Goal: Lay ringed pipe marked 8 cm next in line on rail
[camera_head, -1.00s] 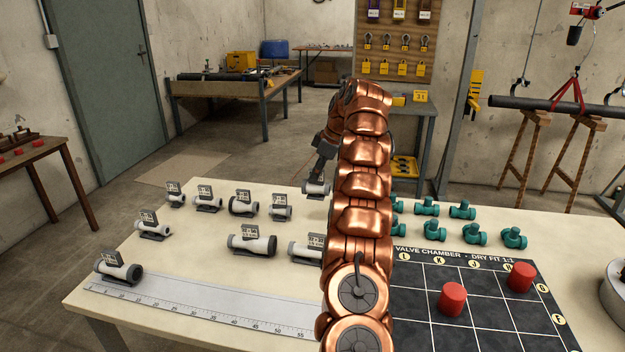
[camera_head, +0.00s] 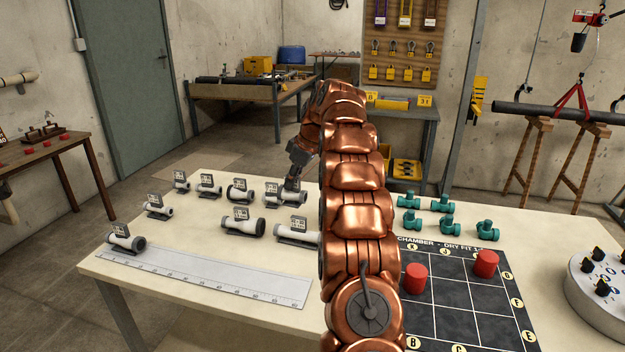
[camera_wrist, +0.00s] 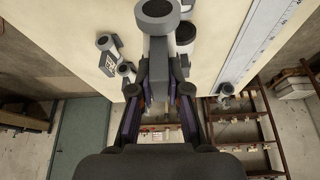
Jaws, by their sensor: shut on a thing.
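My gripper (camera_head: 292,184) is at the table's back row of pipes, shut on a short pale pipe (camera_head: 297,197). In the wrist view, the gripper (camera_wrist: 165,78) has a pale pipe with a dark grey end (camera_wrist: 157,14) between its fingers; no mark on it is readable. The pale graduated rail (camera_head: 200,276) lies along the table's front left. A tagged pipe with a dark end (camera_head: 125,243) lies at the rail's left end. The rail's scale also shows in the wrist view (camera_wrist: 256,45).
Several tagged pipes stand behind the rail, including one with a dark end (camera_head: 243,226) and one partly hidden by my arm (camera_head: 296,237). Green valves (camera_head: 442,205) and a dark grid mat (camera_head: 455,322) with red cylinders (camera_head: 415,278) lie right. The rail's middle and right are clear.

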